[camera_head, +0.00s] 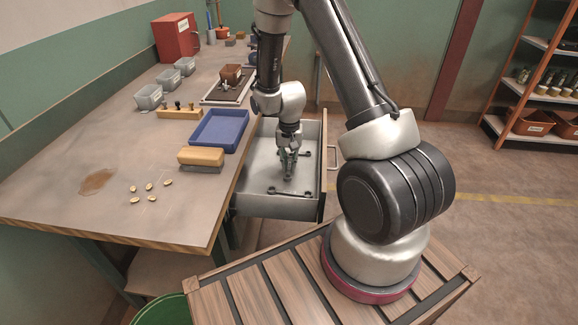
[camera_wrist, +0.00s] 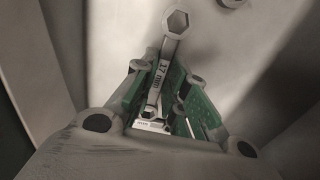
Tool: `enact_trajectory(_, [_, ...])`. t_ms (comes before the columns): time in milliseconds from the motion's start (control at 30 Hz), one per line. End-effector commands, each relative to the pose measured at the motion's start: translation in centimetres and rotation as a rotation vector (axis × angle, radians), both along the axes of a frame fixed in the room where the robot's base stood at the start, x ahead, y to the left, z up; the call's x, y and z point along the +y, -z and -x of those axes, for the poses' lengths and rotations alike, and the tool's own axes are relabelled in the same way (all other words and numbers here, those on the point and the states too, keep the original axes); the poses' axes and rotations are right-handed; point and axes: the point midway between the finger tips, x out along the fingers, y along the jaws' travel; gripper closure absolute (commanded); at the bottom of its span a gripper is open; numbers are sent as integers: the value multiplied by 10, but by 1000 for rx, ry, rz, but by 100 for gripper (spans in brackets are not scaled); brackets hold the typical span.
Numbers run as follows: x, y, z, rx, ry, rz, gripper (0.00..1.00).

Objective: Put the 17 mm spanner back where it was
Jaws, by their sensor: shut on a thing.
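The 17 mm spanner (camera_wrist: 163,70) is grey, with "17 mm" on its shank and a ring end towards the top of the wrist view. My gripper (camera_wrist: 158,95) is shut on its shank between green finger pads. In the head view my gripper (camera_head: 288,160) points down inside the open grey drawer (camera_head: 275,207) beside the bench. I cannot tell whether the spanner touches the drawer floor. Other dark spanners lie in the drawer, one at the front left (camera_head: 271,190) and one at the right (camera_head: 307,193).
The drawer walls stand close around my gripper. On the bench (camera_head: 110,150) are a blue tray (camera_head: 213,146), a wooden-topped block (camera_head: 201,156), several loose nuts (camera_head: 149,187) and grey hoppers (camera_head: 149,97). A shelf rack (camera_head: 520,88) stands at the far right.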

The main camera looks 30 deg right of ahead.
Motion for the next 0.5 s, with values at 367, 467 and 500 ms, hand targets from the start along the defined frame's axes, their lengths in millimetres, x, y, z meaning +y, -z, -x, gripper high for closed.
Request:
enact_trajectory(367, [0, 18, 0, -1, -1, 0, 100])
enact_trajectory(467, [0, 20, 0, -1, -1, 1, 100])
enact_trajectory(500, [0, 20, 0, -1, -1, 0, 79])
